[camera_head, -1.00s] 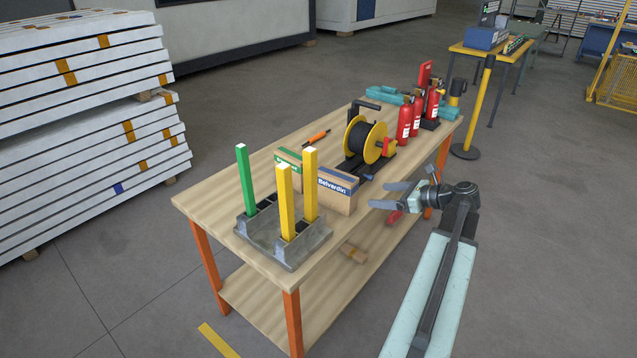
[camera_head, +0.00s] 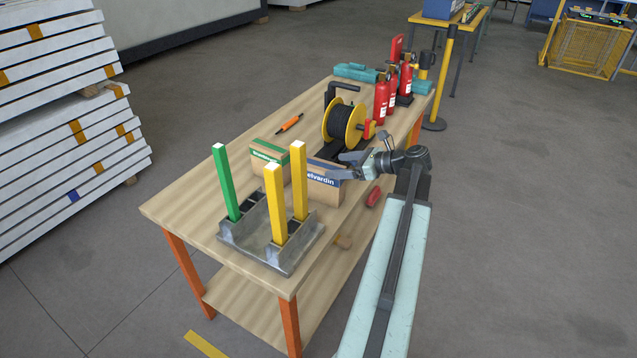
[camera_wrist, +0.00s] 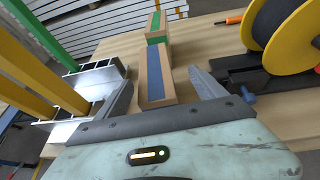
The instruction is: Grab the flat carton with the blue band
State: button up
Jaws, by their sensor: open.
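The flat carton with the blue band (camera_head: 325,188) stands upright on the wooden table, its lettering partly covered by my gripper in the head view. In the wrist view the carton (camera_wrist: 155,84) shows its narrow top with a blue strip, between my two fingers. My gripper (camera_head: 346,164) is open and empty, at the carton's right end in the head view. In the wrist view my gripper (camera_wrist: 160,88) has one finger on each side of the carton, with gaps. Whether the fingers reach down past its top is unclear.
A similar carton with a green band (camera_head: 271,156) stands just behind. A grey holder (camera_head: 272,262) with green and yellow posts is at the left. A cable reel (camera_head: 344,122) and red fire extinguishers (camera_head: 382,100) are further back. An orange screwdriver (camera_head: 289,123) lies behind.

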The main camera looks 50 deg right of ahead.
aim_at(323, 169)
jog(key=shift+w+a+f, duration=0.25)
jog(key=shift+w+f, duration=0.05)
jog(key=shift+w, duration=0.3)
jog(key=x, duration=0.1)
jog(key=b+x, duration=0.1)
jog(key=x, duration=0.1)
jog(key=b+x, duration=0.1)
jog(key=x, duration=0.1)
jog(key=shift+s+a+f, duration=0.1)
jog(key=shift+a+f, duration=0.1)
jog(key=shift+a, duration=0.1)
jog(key=shift+s+r, duration=0.1)
jog(key=shift+r, duration=0.05)
grip_shut()
